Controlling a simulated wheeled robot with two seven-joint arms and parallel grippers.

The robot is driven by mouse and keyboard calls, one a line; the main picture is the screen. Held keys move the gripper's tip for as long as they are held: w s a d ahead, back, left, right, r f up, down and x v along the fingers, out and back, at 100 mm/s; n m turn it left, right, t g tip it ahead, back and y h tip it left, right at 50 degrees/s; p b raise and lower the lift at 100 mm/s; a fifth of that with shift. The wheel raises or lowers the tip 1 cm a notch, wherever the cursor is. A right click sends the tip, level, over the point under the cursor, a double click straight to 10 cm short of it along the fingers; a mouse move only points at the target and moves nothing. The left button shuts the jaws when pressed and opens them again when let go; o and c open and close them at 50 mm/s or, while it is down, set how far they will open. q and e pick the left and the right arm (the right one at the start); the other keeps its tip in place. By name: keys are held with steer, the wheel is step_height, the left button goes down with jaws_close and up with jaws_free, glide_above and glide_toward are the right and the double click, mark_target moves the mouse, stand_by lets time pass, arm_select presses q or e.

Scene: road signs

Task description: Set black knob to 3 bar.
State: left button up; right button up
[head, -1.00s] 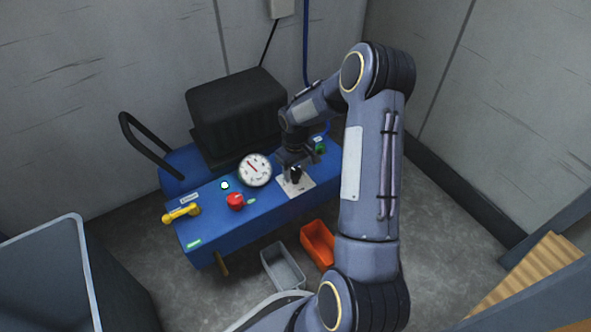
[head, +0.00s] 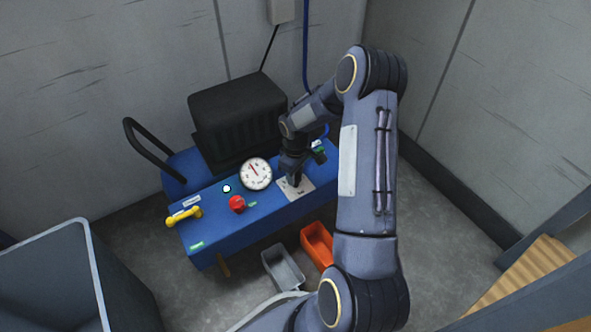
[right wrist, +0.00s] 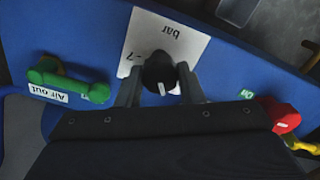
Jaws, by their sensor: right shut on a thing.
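The black knob (right wrist: 158,70) sits on a white plate (right wrist: 181,42) marked "bar", with a "7" legible on it. A short white line shows on the knob; the other scale marks are hidden or too small to read. My right gripper (head: 295,182) is down at the plate, and its fingers (right wrist: 158,84) in the right wrist view are shut on the knob from both sides. A round white gauge (head: 256,174) with a red needle stands left of the knob; its numbers are too small to read. My left gripper is not in view.
The blue machine top (head: 222,227) also carries a red knob (head: 237,203), a yellow handle (head: 184,216) and a green "Air out" handle (right wrist: 68,80). A black ribbed block (head: 238,115) stands behind the gauge. Grey (head: 283,268) and orange (head: 317,243) bins are on the floor in front.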

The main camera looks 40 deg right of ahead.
steer(key=shift+n+p, duration=0.6)
steer(key=shift+n, duration=0.5)
steer(key=o, duration=1)
steer(key=shift+r, duration=0.1)
step_height(320, 180, up, 8)
steer(key=p, duration=0.3)
steer(key=shift+f, duration=0.2)
